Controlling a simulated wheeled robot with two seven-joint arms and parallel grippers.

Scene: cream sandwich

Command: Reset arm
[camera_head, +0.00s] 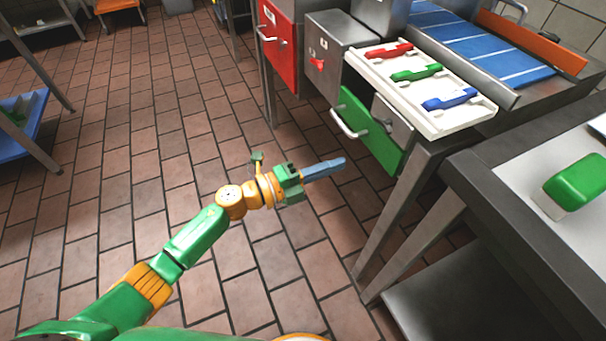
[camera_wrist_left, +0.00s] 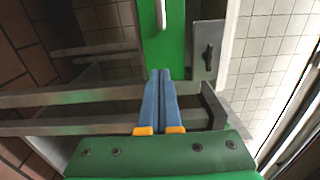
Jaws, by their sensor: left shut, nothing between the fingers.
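My left arm, green and orange, comes in from the lower left of the head view and reaches out over the tiled floor. Its gripper (camera_head: 338,163) has blue-grey fingers that are shut with nothing between them. The gripper points right, toward the table legs and the green drawer front (camera_head: 368,130), and looks apart from them. In the left wrist view the two fingers (camera_wrist_left: 160,75) lie side by side, with the green drawer front (camera_wrist_left: 161,45) and its white handle beyond them. My right gripper is not in view.
A white tray (camera_head: 463,122) with red, green and blue handled items stands on the steel counter. A red drawer front (camera_head: 277,45) is behind. A grey table (camera_head: 470,175) with a green-topped block (camera_head: 577,183) is at right. The brick-tiled floor (camera_head: 130,150) at left is open.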

